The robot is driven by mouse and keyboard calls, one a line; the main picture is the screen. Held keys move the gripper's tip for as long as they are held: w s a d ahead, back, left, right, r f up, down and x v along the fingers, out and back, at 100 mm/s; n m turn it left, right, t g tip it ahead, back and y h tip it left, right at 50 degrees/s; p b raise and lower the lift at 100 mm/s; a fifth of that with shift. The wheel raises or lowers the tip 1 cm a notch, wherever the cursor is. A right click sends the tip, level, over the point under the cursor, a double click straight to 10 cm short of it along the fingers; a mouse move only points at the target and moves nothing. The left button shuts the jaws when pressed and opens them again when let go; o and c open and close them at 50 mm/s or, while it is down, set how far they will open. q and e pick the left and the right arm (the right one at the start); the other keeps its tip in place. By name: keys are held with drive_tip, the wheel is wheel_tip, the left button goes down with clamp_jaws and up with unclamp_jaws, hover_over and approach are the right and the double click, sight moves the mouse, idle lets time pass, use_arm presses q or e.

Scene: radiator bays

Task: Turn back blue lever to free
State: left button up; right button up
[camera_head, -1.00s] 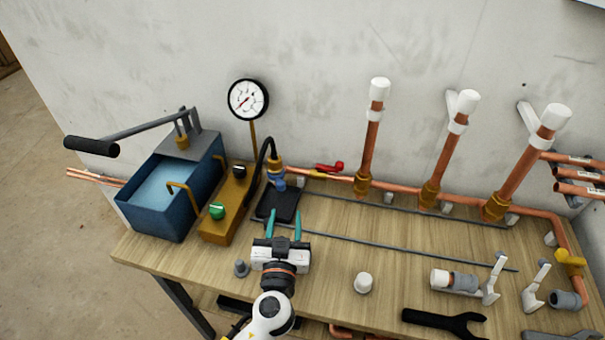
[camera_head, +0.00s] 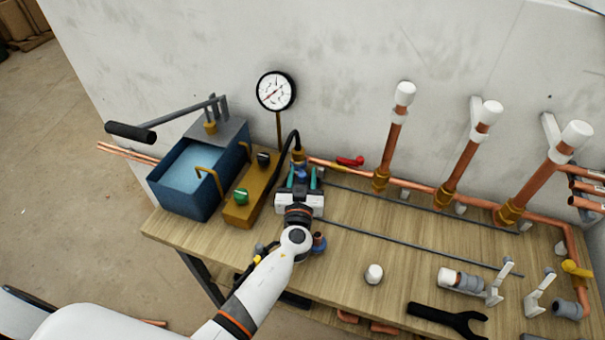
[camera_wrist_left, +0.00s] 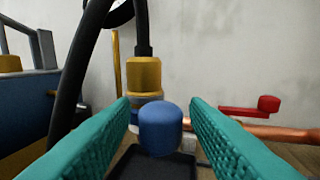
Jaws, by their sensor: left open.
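The blue lever (camera_wrist_left: 160,127) shows end-on in the left wrist view as a rounded blue knob in front of a brass fitting (camera_wrist_left: 144,76). In the head view only a small part of the blue lever (camera_head: 302,174) shows, under the brass hose fitting. My left gripper (camera_head: 299,180) is open, with its teal fingers pointing at the fitting. In the left wrist view the fingers (camera_wrist_left: 160,122) stand on both sides of the blue knob, with a gap visible on each side. My right gripper is not in view.
A black hose (camera_head: 281,162) curves close to the left of the fitting. The brass-coloured block (camera_head: 240,212) with green and black knobs stands left of it. A red lever (camera_head: 349,161) sits on the copper pipe to the right. A pressure gauge (camera_head: 276,91) rises behind.

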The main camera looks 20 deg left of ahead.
use_arm(q)
drive_tip(key=shift+c, duration=0.5)
clamp_jaws()
drive_tip(key=shift+f, duration=0.1)
drive_tip(key=shift+s+a+m+h+b, duration=0.15)
drive_tip(key=shift+a+m+h+b, duration=0.15)
drive_tip(key=shift+m+h+b, duration=0.5)
drive_tip(key=shift+s+a+m+h+b, duration=0.15)
drive_tip(key=shift+a+m+h, duration=0.1)
drive_tip(key=shift+h, duration=0.35)
drive_tip(key=shift+a+m+h+b, duration=0.15)
drive_tip(key=shift+m+h, duration=0.1)
drive_tip(key=shift+h, duration=0.35)
drive_tip(key=shift+a+m+h, duration=0.3)
drive_tip(key=shift+m+h, duration=0.4)
drive_tip(key=shift+h, duration=0.4)
drive_tip(key=shift+s+a+m+h, duration=0.1)
drive_tip(key=shift+a+m+h, duration=0.35)
drive_tip(key=shift+m+h, duration=0.55)
drive_tip(key=shift+a+h, duration=0.1)
drive_tip(key=shift+h, duration=0.4)
